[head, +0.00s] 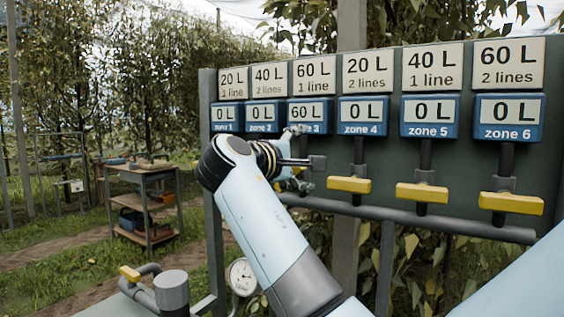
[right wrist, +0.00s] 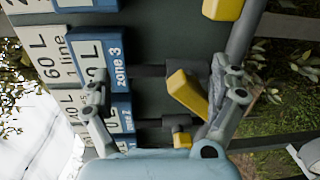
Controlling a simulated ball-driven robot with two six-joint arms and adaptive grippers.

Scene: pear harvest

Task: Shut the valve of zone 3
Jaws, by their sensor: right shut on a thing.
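The zone 3 meter (head: 307,112) is a blue box on the panel reading 60 L, below a "60 L, 1 line" card; its label also shows in the right wrist view (right wrist: 117,68). The zone 3 valve handle (right wrist: 187,95) is a yellow bar, tilted diagonally, between the fingers of my right gripper (right wrist: 165,95). In the head view the right gripper (head: 298,160) is in front of zone 3's pipe and hides the handle. It is shut on that handle. My left gripper is not in view.
The yellow handles of zone 4 (head: 349,185), zone 5 (head: 421,193) and zone 6 (head: 511,203) lie level across their pipes at right. Zone 2's handle (right wrist: 181,138) is close by. A grey pipe (head: 410,215) runs below. A tool cart (head: 146,200) stands far left.

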